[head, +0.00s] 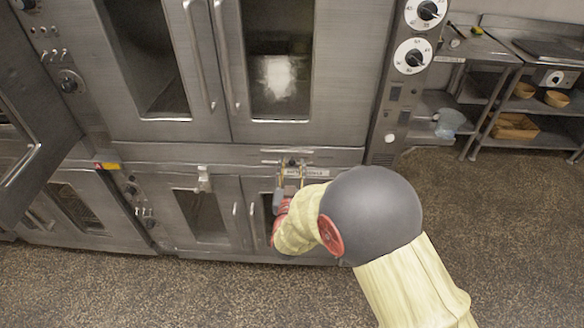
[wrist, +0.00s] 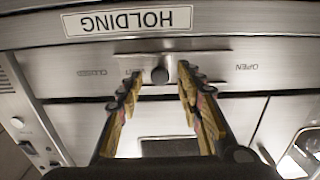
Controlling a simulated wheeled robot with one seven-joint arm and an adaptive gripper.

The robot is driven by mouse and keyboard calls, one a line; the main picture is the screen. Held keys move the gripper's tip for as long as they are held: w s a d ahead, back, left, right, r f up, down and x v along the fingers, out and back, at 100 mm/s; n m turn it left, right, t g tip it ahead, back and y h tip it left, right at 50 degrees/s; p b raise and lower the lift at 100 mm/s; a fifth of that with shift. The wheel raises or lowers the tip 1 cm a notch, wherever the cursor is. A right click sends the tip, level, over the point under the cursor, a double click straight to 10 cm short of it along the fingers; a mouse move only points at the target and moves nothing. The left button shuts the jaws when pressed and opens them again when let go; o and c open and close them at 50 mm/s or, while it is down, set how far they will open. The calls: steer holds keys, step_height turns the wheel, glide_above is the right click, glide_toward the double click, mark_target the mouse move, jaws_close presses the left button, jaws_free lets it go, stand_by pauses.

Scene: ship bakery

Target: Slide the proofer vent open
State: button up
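The proofer vent's small dark round knob (wrist: 160,75) sits on a metal slider strip below the upside-down HOLDING label (wrist: 130,21) in the wrist view. An upside-down CLOSED mark (wrist: 92,72) is left of the knob and OPEN (wrist: 246,67) is right of it. My gripper (wrist: 161,86) is open, with one yellow-and-dark finger on each side of the knob and a visible gap on both sides. In the head view my gripper (head: 290,175) reaches the strip between the upper and lower doors; the knob is small there.
Upper oven doors (head: 270,60) with long handles are above the strip, and lower doors (head: 205,210) are below it. A dial column (head: 400,80) stands to the right. Metal shelves (head: 500,60) with bowls are farther right. The speckled floor (head: 510,220) is clear at right.

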steer(key=shift+c, duration=1.2)
jaws_close()
